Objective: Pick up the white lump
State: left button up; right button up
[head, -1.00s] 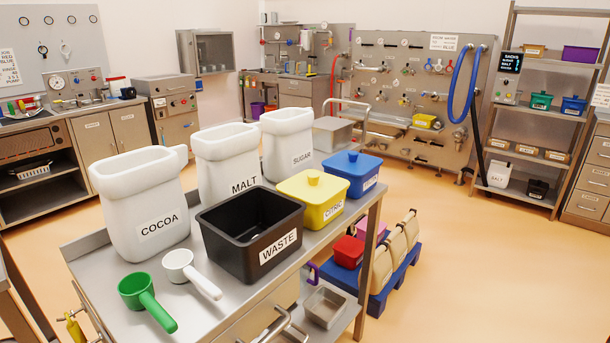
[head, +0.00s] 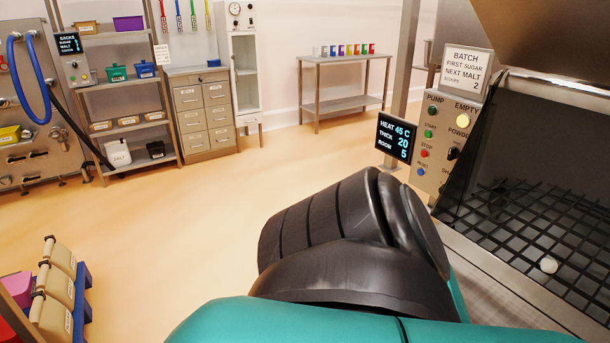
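The white lump (head: 548,265) is small and roundish. It lies on the dark grid (head: 530,235) inside the steel hopper (head: 500,275) at the right of the head view. One of my arms, teal and black, crosses the lower middle of the view, left of the hopper. Neither of my grippers is in view.
A control panel with buttons (head: 432,145) and a batch sign (head: 466,72) stands at the hopper's left side. A display (head: 396,137) sits beside it. Sacks (head: 55,290) are at the lower left. Shelves (head: 125,90) and drawers (head: 205,118) line the back. The floor between is clear.

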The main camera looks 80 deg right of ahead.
aim_at(547, 265)
jog(key=z, duration=4.15)
jog(key=i+j, duration=0.1)
jog(key=j, duration=0.45)
jog(key=i+j+z, duration=0.1)
jog(key=j, duration=0.45)
